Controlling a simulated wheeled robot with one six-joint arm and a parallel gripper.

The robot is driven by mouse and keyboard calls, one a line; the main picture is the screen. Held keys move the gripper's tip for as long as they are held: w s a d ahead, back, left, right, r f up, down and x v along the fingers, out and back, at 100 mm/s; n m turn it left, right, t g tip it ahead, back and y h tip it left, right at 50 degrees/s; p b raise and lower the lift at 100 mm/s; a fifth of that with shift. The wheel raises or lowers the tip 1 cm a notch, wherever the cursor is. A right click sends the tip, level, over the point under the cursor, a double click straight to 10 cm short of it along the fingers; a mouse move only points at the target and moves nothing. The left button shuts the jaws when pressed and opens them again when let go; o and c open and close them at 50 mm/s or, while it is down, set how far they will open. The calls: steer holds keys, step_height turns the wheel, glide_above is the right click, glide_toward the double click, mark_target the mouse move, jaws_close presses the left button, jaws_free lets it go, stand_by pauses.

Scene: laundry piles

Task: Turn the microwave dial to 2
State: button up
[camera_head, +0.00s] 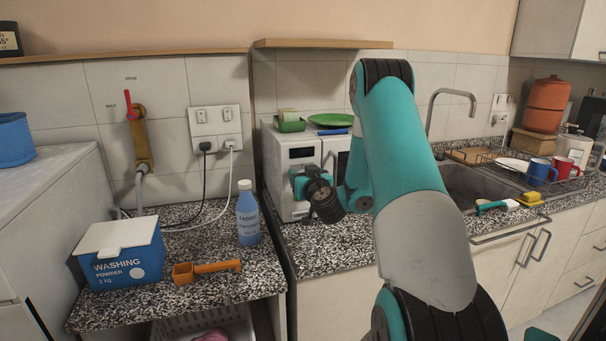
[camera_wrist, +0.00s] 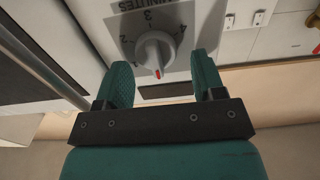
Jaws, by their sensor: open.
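The white microwave (camera_head: 290,152) stands on the speckled counter against the tiled wall. In the wrist view its dial (camera_wrist: 151,48) is a light round knob on a grey panel marked "MINUTES", with numbers around it. The knob's red mark (camera_wrist: 157,74) points toward the bottom of the picture, away from the "3" at the top. My gripper (camera_wrist: 161,60) is open, with one teal finger on each side of the knob in the picture. Whether the fingers touch it cannot be told. In the head view my gripper (camera_head: 312,190) is at the microwave's front, and the dial is hidden.
A green sponge holder (camera_head: 289,124) and green plate (camera_head: 331,119) are on the microwave. Left are a blue bottle (camera_head: 248,214), a washing powder box (camera_head: 122,252) and an orange scoop (camera_head: 207,270). The sink (camera_head: 475,187) is right.

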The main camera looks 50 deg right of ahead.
steer(key=shift+s+d, duration=0.1)
steer(key=c, duration=0.9)
steer(key=shift+s+d+f+m+b, duration=0.1)
steer(key=shift+d+f+m+b, duration=0.2)
steer(key=shift+m, duration=3.65)
steer(key=shift+s+d+f+m+b, duration=0.15)
steer(key=shift+f+m, duration=0.3)
steer(key=shift+m, duration=3.55)
steer(key=shift+s+d+f+m+b, duration=0.1)
steer(key=shift+f+m+b, duration=0.2)
steer(key=shift+m, duration=3.65)
steer(key=o, duration=0.9)
